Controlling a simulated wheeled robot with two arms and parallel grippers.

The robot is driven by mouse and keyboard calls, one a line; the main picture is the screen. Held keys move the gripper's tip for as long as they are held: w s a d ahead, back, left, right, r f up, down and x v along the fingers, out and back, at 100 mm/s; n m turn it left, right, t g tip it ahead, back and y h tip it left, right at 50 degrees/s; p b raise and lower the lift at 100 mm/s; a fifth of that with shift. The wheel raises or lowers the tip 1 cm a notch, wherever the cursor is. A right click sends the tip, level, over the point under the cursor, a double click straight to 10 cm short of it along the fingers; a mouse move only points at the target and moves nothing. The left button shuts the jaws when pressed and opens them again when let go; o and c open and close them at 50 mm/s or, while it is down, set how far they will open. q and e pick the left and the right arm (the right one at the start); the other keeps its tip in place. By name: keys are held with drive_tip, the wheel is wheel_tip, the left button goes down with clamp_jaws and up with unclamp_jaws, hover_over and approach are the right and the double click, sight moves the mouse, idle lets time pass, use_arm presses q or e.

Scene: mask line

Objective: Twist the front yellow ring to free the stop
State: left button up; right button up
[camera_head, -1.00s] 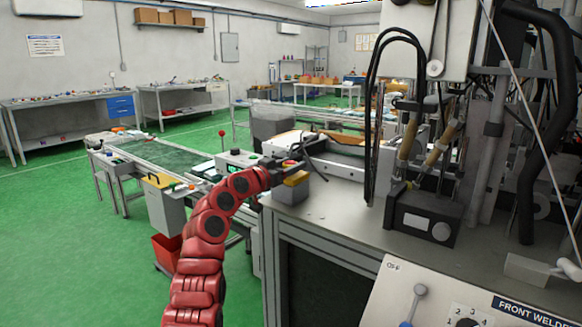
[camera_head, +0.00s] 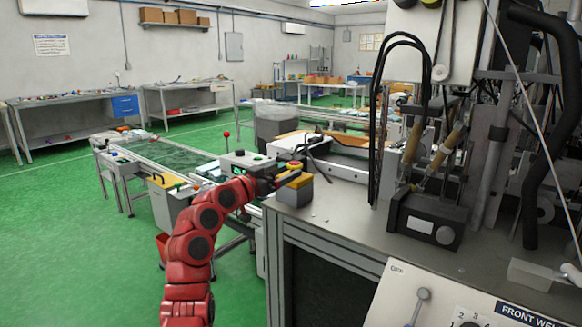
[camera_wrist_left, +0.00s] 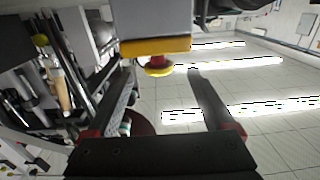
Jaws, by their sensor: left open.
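The front stop is a grey box with a yellow top (camera_head: 296,184) at the left corner of the machine bench. Its red button with a yellow ring (camera_head: 295,165) stands above the top. In the left wrist view the box (camera_wrist_left: 155,20) appears upside down, with the yellow ring (camera_wrist_left: 158,71) below the red button. My left gripper (camera_head: 286,178) is beside the box, at about the height of its yellow top. In the wrist view the left gripper (camera_wrist_left: 160,74) is open, and the ring shows between its fingertips. Contact with the ring cannot be told. My right gripper is not in view.
The grey machine bench (camera_head: 345,225) carries a black control box (camera_head: 425,218) and hoses at right. A green-topped conveyor (camera_head: 160,152) and a control panel (camera_head: 245,163) stand behind my left arm. Green floor is clear at left.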

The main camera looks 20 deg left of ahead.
use_arm(q)
drive_tip(key=p+v, duration=0.1)
drive_tip(key=v, duration=1.1)
drive_tip(key=shift+f, duration=0.1)
